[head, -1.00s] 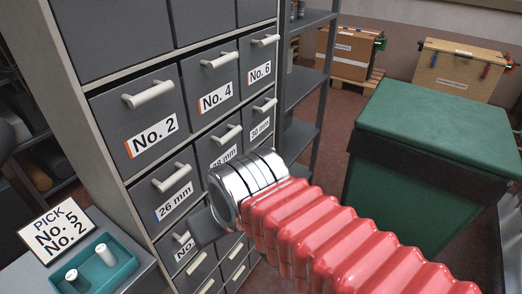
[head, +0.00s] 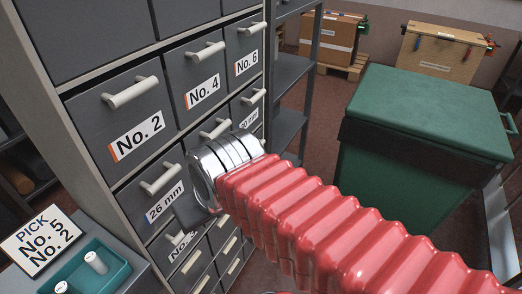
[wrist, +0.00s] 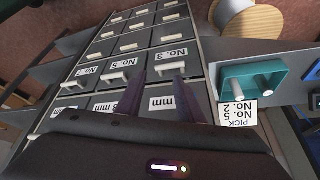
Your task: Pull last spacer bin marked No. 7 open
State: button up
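The grey bin marked No. 7 (wrist: 92,70) is at the left of its row in the wrist view, where the labels show upside down. It looks closed, and its pale bar handle (wrist: 75,85) is visible. In the head view I cannot see it, as my arm covers that area. My gripper (wrist: 160,88) is open, with two dark fingers apart and nothing seen between them. Its fingers point at the cabinet, to the right of No. 7, near the No. 5 (wrist: 118,64) and No. 3 (wrist: 172,54) bins. Contact with the bins cannot be told.
Other closed bins, such as No. 2 (head: 133,120), No. 4 (head: 200,85) and No. 6 (head: 246,60), fill the cabinet. A teal tray (head: 118,268) and a PICK sign (head: 42,240) are at its left. A green lidded box (head: 430,110) stands at right; dark floor lies beyond.

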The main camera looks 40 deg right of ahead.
jog(key=w+d+f+m+y, duration=0.2)
jog(key=d+f+m+y, duration=0.25)
jog(key=f+m, duration=0.5)
jog(key=w+d+f+m+y, duration=0.1)
jog(key=d+f+m+y, duration=0.35)
jog(key=m, duration=0.85)
jog(key=w+d+m+t+h, duration=0.3)
jog(key=d+m+t+h, duration=0.1)
jog(key=d+m, duration=0.8)
jog(key=w+d+m+t+h, duration=0.3)
jog(key=d+m+t+h, duration=0.2)
jog(key=d+m, duration=0.7)
jog(key=m+t, duration=0.1)
jog(key=m, duration=0.5)
jog(key=shift+w+d+f+t+h, duration=0.3)
jog(key=shift+w+d+f+t, duration=0.05)
jog(key=shift+d+f+t, duration=0.05)
jog(key=shift+m, duration=0.25)
jog(key=w+f, duration=0.2)
jog(key=w, duration=1.1)
jog(key=shift+w+d+f, duration=0.3)
jog(key=shift+d, duration=0.05)
jog(key=shift+c, duration=0.2)
